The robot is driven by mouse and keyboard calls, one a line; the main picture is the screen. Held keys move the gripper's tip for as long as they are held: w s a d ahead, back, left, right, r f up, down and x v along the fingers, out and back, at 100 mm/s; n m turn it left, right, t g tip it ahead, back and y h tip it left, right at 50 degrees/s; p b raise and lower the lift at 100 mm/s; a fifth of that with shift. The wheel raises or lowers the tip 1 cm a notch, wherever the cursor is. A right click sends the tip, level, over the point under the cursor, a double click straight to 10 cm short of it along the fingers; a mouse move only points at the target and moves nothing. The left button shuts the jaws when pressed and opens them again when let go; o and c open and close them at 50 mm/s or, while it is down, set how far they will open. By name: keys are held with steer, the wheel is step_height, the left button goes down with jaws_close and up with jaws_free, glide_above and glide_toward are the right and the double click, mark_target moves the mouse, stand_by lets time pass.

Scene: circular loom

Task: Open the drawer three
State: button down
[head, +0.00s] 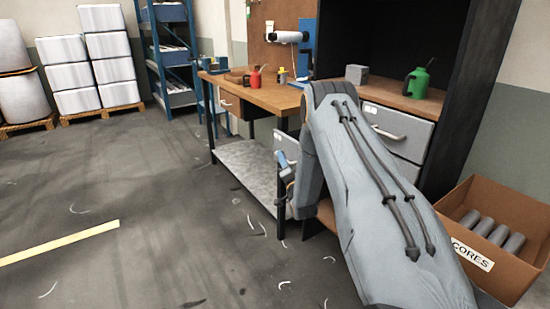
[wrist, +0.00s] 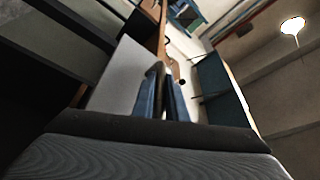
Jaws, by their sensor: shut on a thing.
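My gripper (head: 286,167) is low at the front of the workbench, partly hidden behind my arm. In the wrist view its two blue fingers (wrist: 162,98) are shut on a dark drawer handle (wrist: 156,76) beside a light grey drawer front (wrist: 118,72). In the head view a grey drawer front (head: 286,145) with a small white label shows under the right end of the bench top, just above my gripper. I cannot read any drawer number.
The wooden bench top (head: 262,96) carries a red oil can (head: 255,78). A green can (head: 416,82) stands on the cabinet top. A box marked CORES (head: 510,262) stands at the right. The floor (head: 150,200) to the left is open, with scattered scraps.

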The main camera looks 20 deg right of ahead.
steer(key=shift+f, duration=0.1)
steer(key=c, duration=1.8)
jaws_free()
steer(key=shift+s, duration=0.1)
steer(key=shift+o, duration=0.2)
steer(key=v, duration=0.7)
steer(key=shift+s+b, duration=0.3)
steer(key=shift+s, duration=0.1)
steer(key=shift+a, duration=0.1)
